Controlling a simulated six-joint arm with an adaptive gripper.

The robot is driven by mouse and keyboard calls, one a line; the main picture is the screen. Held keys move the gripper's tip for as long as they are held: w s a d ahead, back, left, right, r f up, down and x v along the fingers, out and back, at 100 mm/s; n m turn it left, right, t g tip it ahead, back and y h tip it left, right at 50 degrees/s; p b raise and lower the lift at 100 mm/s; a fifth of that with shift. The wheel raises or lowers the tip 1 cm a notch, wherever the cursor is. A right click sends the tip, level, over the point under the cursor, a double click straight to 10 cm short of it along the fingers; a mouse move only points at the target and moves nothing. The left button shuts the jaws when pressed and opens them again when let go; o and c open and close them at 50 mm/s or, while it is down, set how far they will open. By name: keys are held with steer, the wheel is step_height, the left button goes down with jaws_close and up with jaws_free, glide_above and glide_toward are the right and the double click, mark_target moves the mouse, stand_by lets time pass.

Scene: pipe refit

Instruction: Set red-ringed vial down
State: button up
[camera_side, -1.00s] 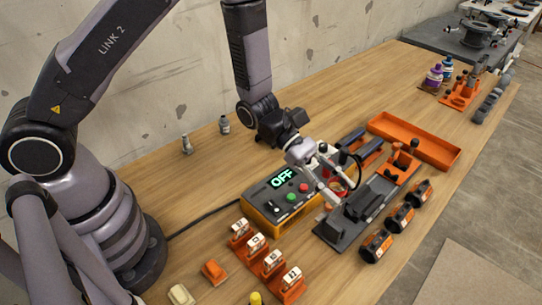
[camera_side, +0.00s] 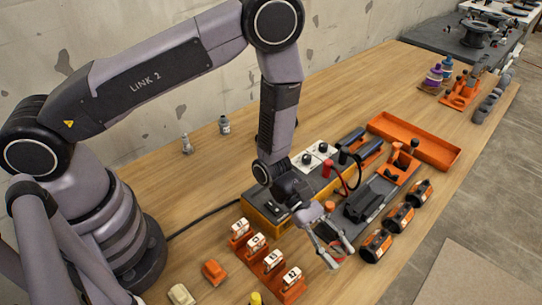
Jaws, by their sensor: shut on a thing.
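My gripper (camera_side: 339,256) points down at the front of the bench, just right of the row of orange holders. Its fingers are closed around a small, pale thing with a red mark, which I take to be the red-ringed vial (camera_side: 342,244). The fingers hide most of it, so its tilt is hard to tell. I cannot tell whether its lower end touches the table (camera_side: 325,285).
Orange holders with white labelled pieces (camera_side: 272,261) stand to the left. Several black cylinders with orange bands (camera_side: 376,245) lie to the right. Behind are the control box (camera_side: 265,208), a dark fixture (camera_side: 360,205), a red cable loop (camera_side: 356,172) and an orange tray (camera_side: 415,140).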

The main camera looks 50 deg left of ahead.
steer(key=shift+f, duration=2)
steer(key=shift+f, duration=0.1)
steer(key=o, duration=1.1)
